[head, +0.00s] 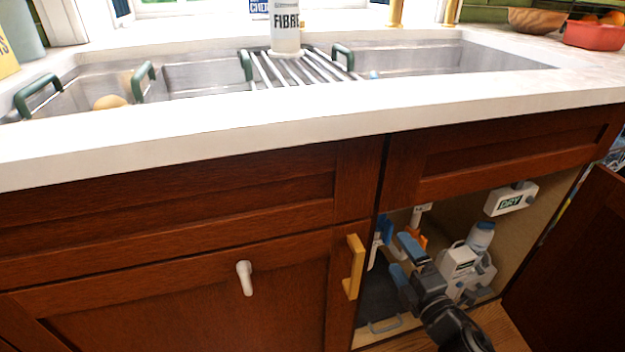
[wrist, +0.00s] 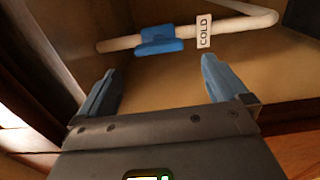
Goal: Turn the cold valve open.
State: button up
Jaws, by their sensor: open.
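The cold valve has a blue handle (wrist: 160,42) on a white pipe (wrist: 240,24) inside the open cabinet. In the wrist view the handle lies roughly along the pipe, just left of a white tag (wrist: 204,31) reading COLD. My gripper (wrist: 158,66) is open and empty, its two blue-grey fingers pointing toward the valve. The handle lies beyond the fingertips, between them in the picture and apart from them. In the head view my gripper (head: 403,260) reaches into the cabinet, and a blue part (head: 384,228), seemingly the valve handle, shows just past it.
An orange part (head: 422,241) is partly hidden behind my gripper. A white dispenser (head: 460,262) with a bottle (head: 481,236) stands to its right. A box marked DRY (head: 511,199) hangs above. A yellow door handle (head: 353,267) and the opened door (head: 575,260) flank the opening.

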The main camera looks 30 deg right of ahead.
jog(key=s+a+r+m+g+y, duration=0.1)
jog(key=s+a+r+m+y, duration=0.2)
jog(key=s+a+m, duration=0.8)
jog(key=s+a+r+m+g+y, duration=0.1)
jog(key=s+a+r, duration=0.2)
jog(key=s, duration=0.3)
jog(key=s+a+r+m, duration=0.2)
jog(key=s+a+r, duration=0.15)
jog(key=s, duration=0.25)
jog(key=s+a+r+m+g+y, duration=0.1)
jog(key=s+a+r, duration=0.15)
jog(key=s, duration=0.35)
notch_tip(320, 180, up, 23)
jog(key=p, duration=2.2)
jog(key=shift+r+p, duration=0.15)
jog(key=shift+p, duration=0.25)
jog(key=shift+d, duration=0.2)
